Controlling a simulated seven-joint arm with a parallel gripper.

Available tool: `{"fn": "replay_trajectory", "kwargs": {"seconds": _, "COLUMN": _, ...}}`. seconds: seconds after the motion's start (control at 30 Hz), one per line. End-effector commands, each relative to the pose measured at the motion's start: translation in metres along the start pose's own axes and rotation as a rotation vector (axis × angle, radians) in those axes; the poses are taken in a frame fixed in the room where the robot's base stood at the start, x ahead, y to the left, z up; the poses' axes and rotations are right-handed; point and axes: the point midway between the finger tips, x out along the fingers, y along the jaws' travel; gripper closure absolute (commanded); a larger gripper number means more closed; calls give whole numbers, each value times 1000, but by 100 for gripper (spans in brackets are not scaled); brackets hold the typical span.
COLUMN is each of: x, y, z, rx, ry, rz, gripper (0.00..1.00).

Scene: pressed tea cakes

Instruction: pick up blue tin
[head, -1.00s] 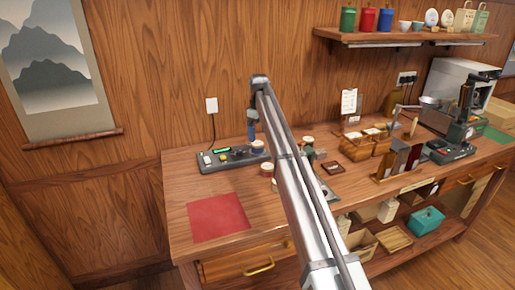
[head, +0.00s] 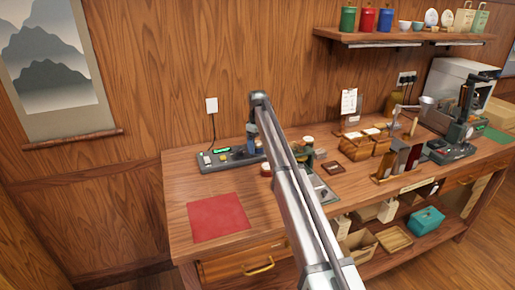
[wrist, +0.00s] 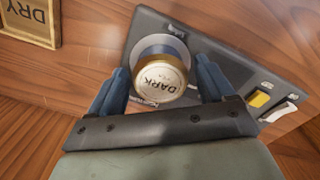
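A round tin (wrist: 162,80) with a pale gold-rimmed lid marked DARK stands on a round plate of the dark device in the wrist view. Its body is mostly hidden under the lid, with blue-grey around its far side. My gripper (wrist: 162,68) is open, with one blue finger on each side of the tin and gaps visible. In the head view my gripper (head: 251,145) is low over the device (head: 213,162) and largely hides the tin. Another blue tin (head: 385,19) stands on the wall shelf.
Other tins (head: 266,170) and (head: 308,141) stand close to the right, partly behind my arm. A small dark tray (head: 333,167) and wooden boxes (head: 356,148) lie further right. A red mat (head: 218,217) lies at the front left. A tray marked DRY (wrist: 33,20) shows in the wrist view.

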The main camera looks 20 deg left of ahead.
Motion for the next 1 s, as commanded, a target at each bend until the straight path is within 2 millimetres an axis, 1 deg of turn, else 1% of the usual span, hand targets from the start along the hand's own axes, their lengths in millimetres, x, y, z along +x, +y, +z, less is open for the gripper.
{"fn": "replay_trajectory", "kwargs": {"seconds": 0.03, "x": 0, "y": 0, "z": 0, "rx": 0, "ry": 0, "rz": 0, "gripper": 23}}
{"fn": "replay_trajectory", "kwargs": {"seconds": 0.07, "x": 0, "y": 0, "z": 0, "rx": 0, "ry": 0, "rz": 0, "gripper": 26}}
{"fn": "replay_trajectory", "kwargs": {"seconds": 0.5, "x": 0, "y": 0, "z": 0, "rx": 0, "ry": 0, "rz": 0, "gripper": 68}}
{"fn": "replay_trajectory", "kwargs": {"seconds": 0.57, "x": 0, "y": 0, "z": 0, "rx": 0, "ry": 0, "rz": 0, "gripper": 73}}
{"fn": "replay_trajectory", "kwargs": {"seconds": 0.6, "x": 0, "y": 0, "z": 0, "rx": 0, "ry": 0, "rz": 0, "gripper": 78}}
{"fn": "replay_trajectory", "kwargs": {"seconds": 0.83, "x": -2, "y": 0, "z": 0, "rx": 0, "ry": 0, "rz": 0, "gripper": 78}}
{"fn": "replay_trajectory", "kwargs": {"seconds": 1.0, "x": -13, "y": 0, "z": 0, "rx": 0, "ry": 1, "rz": 1, "gripper": 78}}
